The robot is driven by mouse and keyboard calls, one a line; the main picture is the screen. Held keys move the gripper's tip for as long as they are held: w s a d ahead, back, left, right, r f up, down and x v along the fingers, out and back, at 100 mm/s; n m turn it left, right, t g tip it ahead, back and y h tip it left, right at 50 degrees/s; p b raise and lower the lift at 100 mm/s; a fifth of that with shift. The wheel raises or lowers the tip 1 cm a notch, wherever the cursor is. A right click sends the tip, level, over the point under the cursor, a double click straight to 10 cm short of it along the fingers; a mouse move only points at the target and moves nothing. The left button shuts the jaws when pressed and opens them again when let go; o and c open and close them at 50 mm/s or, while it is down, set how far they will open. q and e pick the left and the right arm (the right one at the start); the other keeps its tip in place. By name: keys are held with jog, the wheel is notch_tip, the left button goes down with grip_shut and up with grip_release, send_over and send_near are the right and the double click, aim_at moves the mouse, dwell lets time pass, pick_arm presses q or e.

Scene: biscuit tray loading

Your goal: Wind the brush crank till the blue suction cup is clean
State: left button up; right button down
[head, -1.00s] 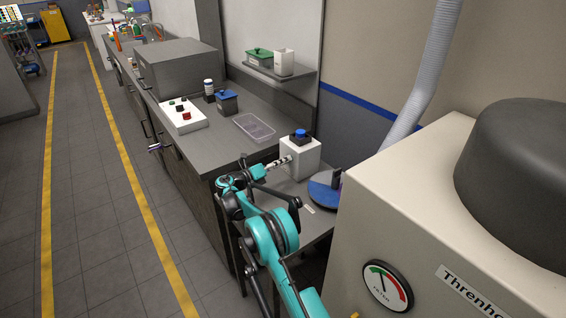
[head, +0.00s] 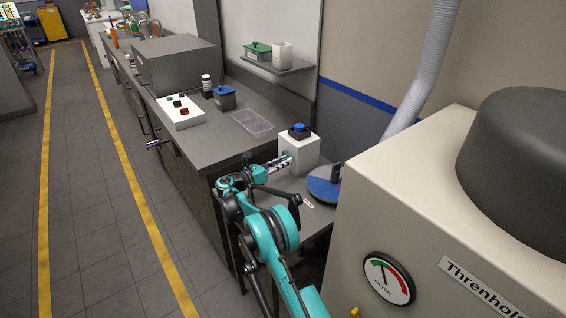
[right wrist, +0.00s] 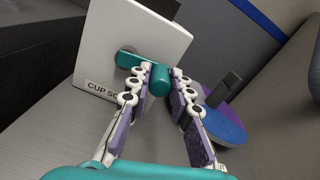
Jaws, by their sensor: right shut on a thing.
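The white brush box (head: 297,154) stands on a low bench, with the blue suction cup (head: 299,130) on its dark top. The cup is too small to judge how clean it is. In the right wrist view the box (right wrist: 135,40) carries a label reading "CUP SC…", partly hidden. A teal crank (right wrist: 160,79) sticks out of the box's face. My right gripper (right wrist: 162,88) is shut on the crank's handle, with a finger on either side. It also shows beside the box in the head view (head: 281,164). My left gripper is out of view.
A round blue disc (head: 322,190) with a dark upright post lies right of the box. A clear tray (head: 252,123), a blue-lidded tub (head: 225,98) and a button panel (head: 181,112) stand on the counter. A large beige machine (head: 420,210) fills the right.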

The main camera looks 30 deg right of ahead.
jog(key=shift+f+m, duration=0.15)
jog(key=shift+m, duration=0.15)
jog(key=c, duration=1.4)
grip_release()
jog(key=shift+o, duration=0.2)
jog(key=a, duration=0.4)
jog(key=s+a, duration=0.1)
jog(key=a, duration=0.6)
jog(key=shift+s+a, duration=0.4)
